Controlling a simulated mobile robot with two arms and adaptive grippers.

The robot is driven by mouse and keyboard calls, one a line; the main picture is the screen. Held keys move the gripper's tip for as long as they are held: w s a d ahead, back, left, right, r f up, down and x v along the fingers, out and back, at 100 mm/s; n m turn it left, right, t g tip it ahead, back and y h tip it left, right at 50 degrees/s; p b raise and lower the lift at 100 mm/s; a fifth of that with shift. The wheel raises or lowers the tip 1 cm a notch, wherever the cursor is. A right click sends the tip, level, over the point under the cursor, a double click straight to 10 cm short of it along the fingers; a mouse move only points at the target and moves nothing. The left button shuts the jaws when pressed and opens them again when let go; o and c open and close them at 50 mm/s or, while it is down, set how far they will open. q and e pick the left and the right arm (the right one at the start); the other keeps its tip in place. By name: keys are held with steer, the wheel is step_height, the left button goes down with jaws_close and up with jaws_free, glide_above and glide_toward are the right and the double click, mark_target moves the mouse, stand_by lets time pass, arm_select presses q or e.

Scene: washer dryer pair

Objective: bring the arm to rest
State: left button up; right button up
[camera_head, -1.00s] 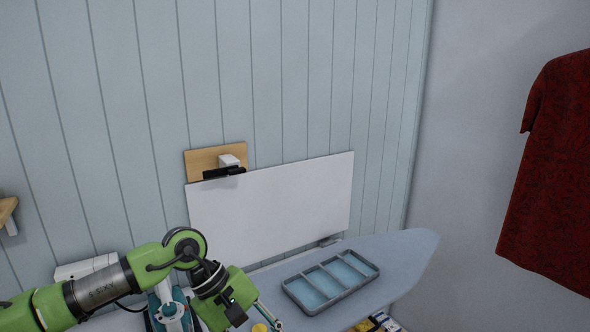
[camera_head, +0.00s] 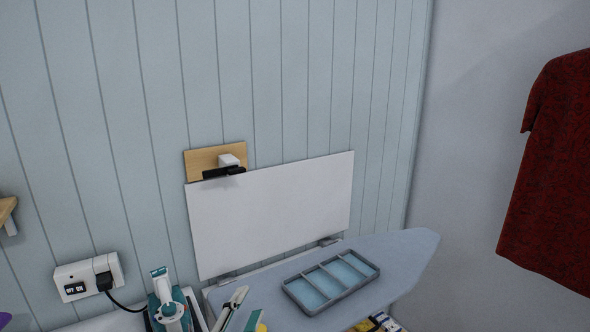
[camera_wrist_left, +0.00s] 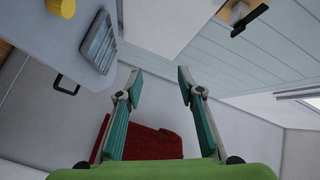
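In the head view, only the fingertips of my left gripper (camera_head: 240,309) show at the bottom edge, left of the grey compartment tray. In the left wrist view, its two teal-padded fingers (camera_wrist_left: 160,82) stand wide apart with nothing between them. The rest of my left arm is out of the head view. My right gripper is in neither view.
The ironing board (camera_head: 405,250) carries the grey tray (camera_head: 330,283). A white panel (camera_head: 270,215) hangs on the boarded wall. A socket with plug (camera_head: 88,278) and a teal-white appliance (camera_head: 169,305) are at left. A red garment (camera_head: 555,170) hangs at right.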

arm_select(q)
steer(key=s+a+f+n+g+y, duration=0.25)
steer(key=s+a+f+n, duration=0.2)
steer(key=f, duration=0.35)
steer(key=s+a+f+n+g+y, duration=0.1)
steer(key=s+a+f+n+g, duration=0.25)
steer(key=s+f, duration=0.35)
steer(key=s+a+f+n+g, duration=0.1)
steer(key=s+f+n+g, duration=0.1)
steer(key=s+f+g, duration=0.45)
steer(key=s+a+f+n+g, duration=0.1)
steer(key=s+a+f+n, duration=0.15)
steer(key=s, duration=0.75)
step_height(320, 180, down, 26)
steer(key=s+g, duration=0.1)
steer(key=s, duration=0.1)
steer(key=s+a+f+g, duration=0.1)
steer(key=s+a+f, duration=0.1)
steer(key=s+f, duration=1.5)
steer(key=shift+s+a, duration=0.2)
